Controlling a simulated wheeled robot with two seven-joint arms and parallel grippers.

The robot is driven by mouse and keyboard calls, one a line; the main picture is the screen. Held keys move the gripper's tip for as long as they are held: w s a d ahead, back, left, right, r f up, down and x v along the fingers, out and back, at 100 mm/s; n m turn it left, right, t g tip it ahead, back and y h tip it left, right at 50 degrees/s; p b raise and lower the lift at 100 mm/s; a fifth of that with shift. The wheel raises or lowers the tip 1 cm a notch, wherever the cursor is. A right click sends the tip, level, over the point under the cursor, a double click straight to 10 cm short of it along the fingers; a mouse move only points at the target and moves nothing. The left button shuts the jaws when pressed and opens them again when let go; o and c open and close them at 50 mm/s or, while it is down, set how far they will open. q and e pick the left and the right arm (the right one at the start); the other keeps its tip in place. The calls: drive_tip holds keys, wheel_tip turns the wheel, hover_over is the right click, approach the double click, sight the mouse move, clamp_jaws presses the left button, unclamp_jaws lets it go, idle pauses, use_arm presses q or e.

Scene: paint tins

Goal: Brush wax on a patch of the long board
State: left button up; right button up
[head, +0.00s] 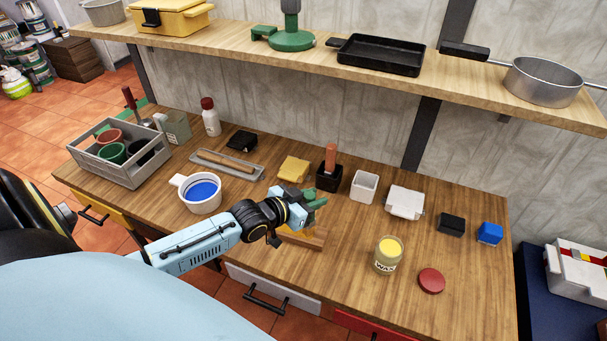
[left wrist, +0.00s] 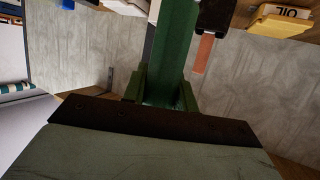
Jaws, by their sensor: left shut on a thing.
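My left gripper (head: 308,199) is above the middle of the workbench, shut on a green bar-like handle (left wrist: 176,45). In the left wrist view the handle runs up and away between the fingers; I cannot see its far end or any bristles. A wooden board (head: 303,236) lies on the bench just below the gripper, partly hidden by it; I cannot tell whether they touch. An open tin (head: 387,258) labelled WAX, yellow inside, stands upright to the right of the gripper. A round red lid (head: 431,280) lies beside the tin. My right gripper is out of view.
A white cup (head: 199,194) with blue contents stands left of the gripper. A grey crate (head: 120,168) of pots is at far left. Behind are a yellow block (head: 294,169), a dark holder (head: 328,177) and a white container (head: 364,186). A shelf (head: 300,62) overhangs the back.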

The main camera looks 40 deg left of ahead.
use_arm(q)
wheel_tip(320, 180, up, 8)
drive_tip(key=a+p, duration=0.2)
drive_tip(key=p, duration=0.5)
drive_tip(key=shift+s, duration=0.4)
